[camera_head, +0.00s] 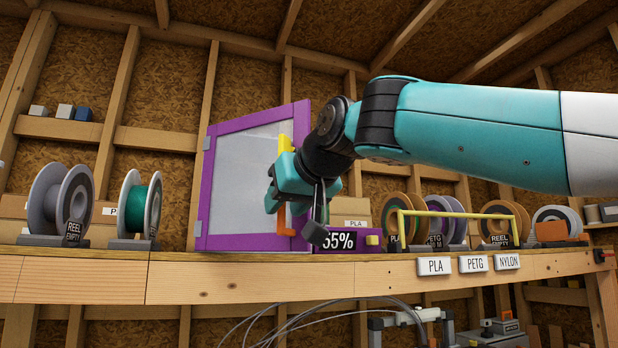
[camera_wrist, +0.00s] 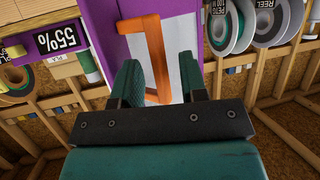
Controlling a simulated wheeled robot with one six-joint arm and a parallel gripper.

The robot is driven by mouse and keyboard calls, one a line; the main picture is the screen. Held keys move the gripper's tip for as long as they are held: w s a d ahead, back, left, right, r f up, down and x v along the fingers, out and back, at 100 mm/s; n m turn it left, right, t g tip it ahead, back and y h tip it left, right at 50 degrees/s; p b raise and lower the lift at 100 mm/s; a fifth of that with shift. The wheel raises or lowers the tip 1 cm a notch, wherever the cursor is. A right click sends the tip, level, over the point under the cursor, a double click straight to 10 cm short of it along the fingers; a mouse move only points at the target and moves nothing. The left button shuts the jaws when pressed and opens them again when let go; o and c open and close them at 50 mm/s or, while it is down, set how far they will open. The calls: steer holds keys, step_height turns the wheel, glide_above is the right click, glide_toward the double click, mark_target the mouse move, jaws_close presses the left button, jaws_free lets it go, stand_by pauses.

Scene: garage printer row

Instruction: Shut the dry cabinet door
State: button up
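The dry cabinet is purple, with a door (camera_head: 241,185) that has a pale, see-through panel in a purple frame. An orange handle (camera_head: 286,222) is on the door's right side, partly hidden by my gripper (camera_head: 291,207). A base strip with a 55% display (camera_head: 339,241) is just right of the door. My arm hides part of the cabinet, so I cannot tell how far the door stands open. In the wrist view, my gripper's fingers (camera_wrist: 158,84) are apart, with the handle (camera_wrist: 155,55) showing between and beyond them. I cannot tell whether either finger touches it.
A grey empty reel (camera_head: 62,203) and a green spool (camera_head: 139,206) stand on the wooden shelf (camera_head: 220,279) left of the cabinet. Several spools and a yellow rail (camera_head: 460,213) stand to its right. Loose cables (camera_head: 300,322) hang below the shelf.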

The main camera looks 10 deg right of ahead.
steer(key=v, duration=1.6)
steer(key=shift+s+r+b, duration=0.25)
steer(key=shift+s+b, duration=0.05)
